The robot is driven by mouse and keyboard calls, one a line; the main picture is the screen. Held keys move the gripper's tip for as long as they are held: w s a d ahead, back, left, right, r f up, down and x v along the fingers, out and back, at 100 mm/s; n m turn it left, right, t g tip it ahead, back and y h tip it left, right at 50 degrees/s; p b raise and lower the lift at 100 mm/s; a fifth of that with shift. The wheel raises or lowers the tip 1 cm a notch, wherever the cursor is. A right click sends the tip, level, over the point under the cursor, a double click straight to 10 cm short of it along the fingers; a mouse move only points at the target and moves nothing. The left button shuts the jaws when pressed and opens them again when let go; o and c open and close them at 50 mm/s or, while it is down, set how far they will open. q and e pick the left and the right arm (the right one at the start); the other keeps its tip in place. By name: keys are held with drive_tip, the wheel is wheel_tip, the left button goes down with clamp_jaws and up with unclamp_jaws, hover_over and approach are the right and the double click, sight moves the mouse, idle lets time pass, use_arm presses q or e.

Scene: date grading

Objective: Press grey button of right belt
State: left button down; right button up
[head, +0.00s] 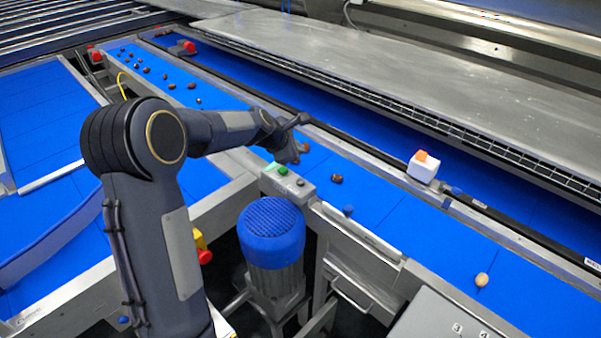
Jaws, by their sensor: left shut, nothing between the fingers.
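A small grey control box (288,184) sits on the near edge of the right belt (400,215), above the blue-topped motor. It carries a green button (282,170) and, to its right, a small dark or grey button (300,182). My left gripper (292,159) is shut and empty, with its tips pointing down over the belt just behind the box. It looks apart from the buttons, though the exact gap is hard to tell. My right gripper is not in view.
Several dark dates (147,70) lie along the far part of the belt, another date (336,178) lies right of the gripper, and a pale one (482,280) lies nearer. A blue-capped motor (271,232) stands below the box. A white box with an orange top (423,166) sits on the far rail.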

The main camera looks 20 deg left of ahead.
use_arm(q)
drive_tip(key=shift+w+f, duration=0.1)
idle(0.3)
drive_tip(key=b, duration=0.8)
hover_over(298, 183)
wheel_tip(298, 183, down, 8)
drive_tip(key=shift+a+r, duration=0.1)
drive_tip(key=shift+r, duration=0.05)
drive_tip(key=shift+f, duration=0.55)
drive_tip(key=shift+f, duration=0.1)
idle(0.9)
drive_tip(key=shift+f+b, duration=0.3)
drive_tip(key=shift+b, duration=0.1)
